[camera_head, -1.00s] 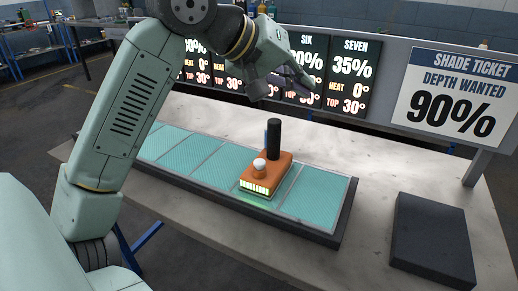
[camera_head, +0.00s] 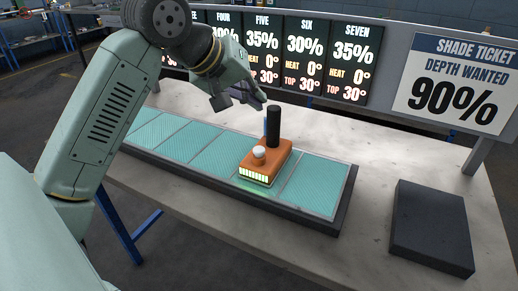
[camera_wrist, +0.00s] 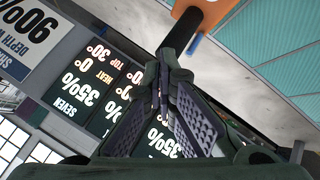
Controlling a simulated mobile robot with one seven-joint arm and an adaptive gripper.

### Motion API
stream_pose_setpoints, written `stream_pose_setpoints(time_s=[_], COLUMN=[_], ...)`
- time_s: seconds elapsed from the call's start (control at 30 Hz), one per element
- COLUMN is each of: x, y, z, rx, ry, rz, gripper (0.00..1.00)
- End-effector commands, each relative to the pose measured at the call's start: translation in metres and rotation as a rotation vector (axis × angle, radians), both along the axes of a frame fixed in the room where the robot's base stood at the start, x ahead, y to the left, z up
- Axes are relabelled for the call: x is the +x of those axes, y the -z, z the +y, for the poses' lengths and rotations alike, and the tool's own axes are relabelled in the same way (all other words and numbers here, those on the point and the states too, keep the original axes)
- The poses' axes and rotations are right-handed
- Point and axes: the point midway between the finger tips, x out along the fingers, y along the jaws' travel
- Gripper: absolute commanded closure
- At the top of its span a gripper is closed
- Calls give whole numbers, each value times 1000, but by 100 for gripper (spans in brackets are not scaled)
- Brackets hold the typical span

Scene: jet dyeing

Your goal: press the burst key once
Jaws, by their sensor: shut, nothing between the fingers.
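An orange device (camera_head: 276,163) sits on the teal panelled strip (camera_head: 212,157). It has a black upright post (camera_head: 273,126), a round white-topped button (camera_head: 258,153) and a lit bar on its front. No lettering marks the button as the burst key. My gripper (camera_head: 252,97) is shut and empty, up and to the left of the post and apart from the device. In the wrist view, the shut fingers (camera_wrist: 163,75) show below the black post (camera_wrist: 191,25) and a corner of the orange device (camera_wrist: 203,8); the button is out of view there.
Behind the strip stand screens (camera_head: 309,62) with percentages and temperatures. A shade ticket sign (camera_head: 454,86) reads depth wanted 90%. A dark flat block (camera_head: 432,228) lies at the right of the grey table (camera_head: 375,178). The table between strip and block is clear.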

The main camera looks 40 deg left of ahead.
Motion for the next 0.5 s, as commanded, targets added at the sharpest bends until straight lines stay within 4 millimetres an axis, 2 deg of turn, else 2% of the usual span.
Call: stream_pose_setpoints(time_s=[0.5], x=[0], y=[73], z=[0], rx=[0], ry=[0], rz=[0], gripper=[100])
